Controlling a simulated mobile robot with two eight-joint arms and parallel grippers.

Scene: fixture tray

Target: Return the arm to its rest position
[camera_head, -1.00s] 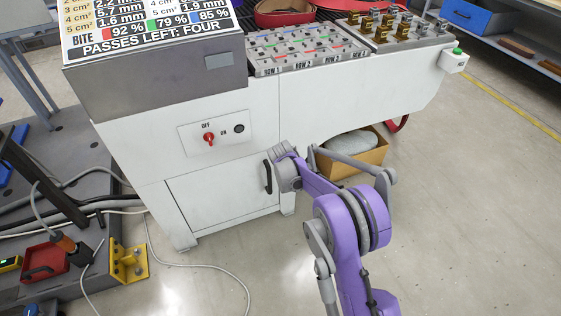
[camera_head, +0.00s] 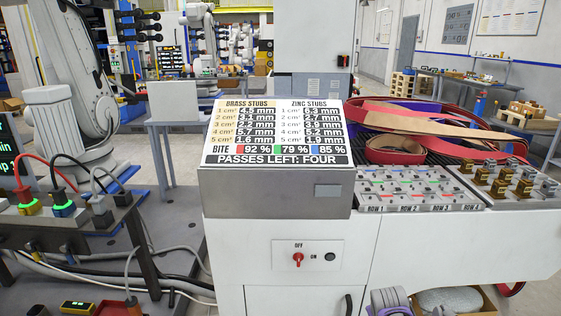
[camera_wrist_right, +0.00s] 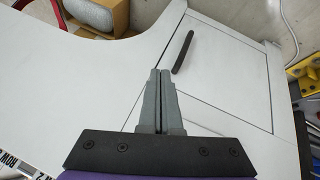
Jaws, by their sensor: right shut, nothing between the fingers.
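My right gripper (camera_wrist_right: 160,75) is shut and empty in the wrist view, its two grey fingers together. It is in front of the white machine cabinet (camera_wrist_right: 228,75), whose dark door handle (camera_wrist_right: 183,52) shows just beyond the fingertips. In the head view only a purple and grey part of my right arm (camera_head: 390,302) shows at the bottom edge; the gripper cannot be made out there. My left gripper is not in view. The fixture tray (camera_head: 408,207) with its marked rows lies on top of the machine, beside a plate holding brass-coloured stubs (camera_head: 520,186).
A sign panel (camera_head: 272,158) reads "PASSES LEFT: FOUR". Below it is a red OFF/ON switch (camera_head: 298,259). Red and tan belts (camera_head: 440,125) lie behind the tray. Cables run at the left.

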